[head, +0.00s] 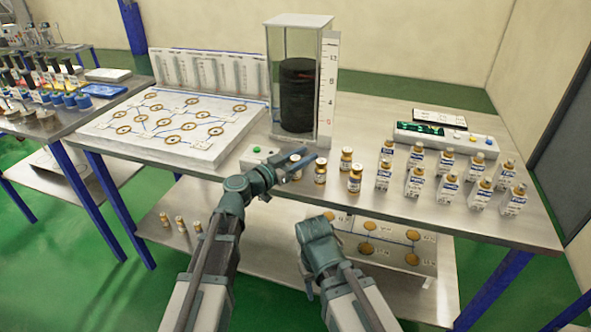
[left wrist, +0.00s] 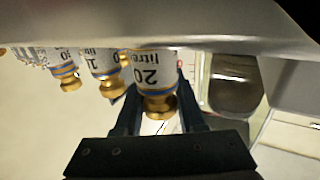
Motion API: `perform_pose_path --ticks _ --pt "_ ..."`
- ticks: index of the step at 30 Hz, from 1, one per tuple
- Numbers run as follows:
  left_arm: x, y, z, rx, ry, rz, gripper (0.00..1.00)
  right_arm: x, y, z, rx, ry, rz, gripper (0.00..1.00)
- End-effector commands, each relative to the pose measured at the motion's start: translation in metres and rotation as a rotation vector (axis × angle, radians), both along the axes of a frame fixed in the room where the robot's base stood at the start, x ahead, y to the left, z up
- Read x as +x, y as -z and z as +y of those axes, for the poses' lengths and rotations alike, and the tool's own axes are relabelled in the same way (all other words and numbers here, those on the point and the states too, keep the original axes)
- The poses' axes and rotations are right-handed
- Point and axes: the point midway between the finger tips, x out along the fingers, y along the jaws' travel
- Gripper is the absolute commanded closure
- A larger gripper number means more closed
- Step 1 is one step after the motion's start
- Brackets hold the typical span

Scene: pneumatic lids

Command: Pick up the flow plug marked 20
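The flow plug marked 20 (left wrist: 152,72) is a small white-labelled cylinder with a brass end, appearing upside down in the left wrist view. In the head view, a plug (head: 295,160) that appears to be the same one stands at the left end of a small group, partly hidden by my left gripper (head: 308,168). The dark fingers of my left gripper (left wrist: 159,112) lie either side of the plug's brass end and look open. Contact is not clear. My right gripper (head: 318,268) hangs low in front of the table; its fingertips cannot be made out.
Other small plugs (head: 355,178) stand close to the right, with several white-labelled bottles (head: 414,181) beyond. A clear tank (head: 297,75) with dark contents stands behind. A white board with brass rings (head: 170,122) lies left. A control box (head: 446,138) sits at the back right.

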Motion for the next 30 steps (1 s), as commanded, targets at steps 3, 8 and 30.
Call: perform_pose_path --ticks 3,8,30 --pt "0.0 0.0 0.0 0.0 0.0 0.0 0.94 0.0 0.0 0.0 0.0 0.0 0.0 0.5" --pt "0.0 0.0 0.0 0.0 0.0 0.0 1.0 0.0 0.0 0.0 0.0 0.0 0.0 0.5" --pt "0.0 -0.02 0.0 0.0 0.0 0.0 1.0 0.0 -0.02 0.0 0.0 0.0 0.0 0.5"
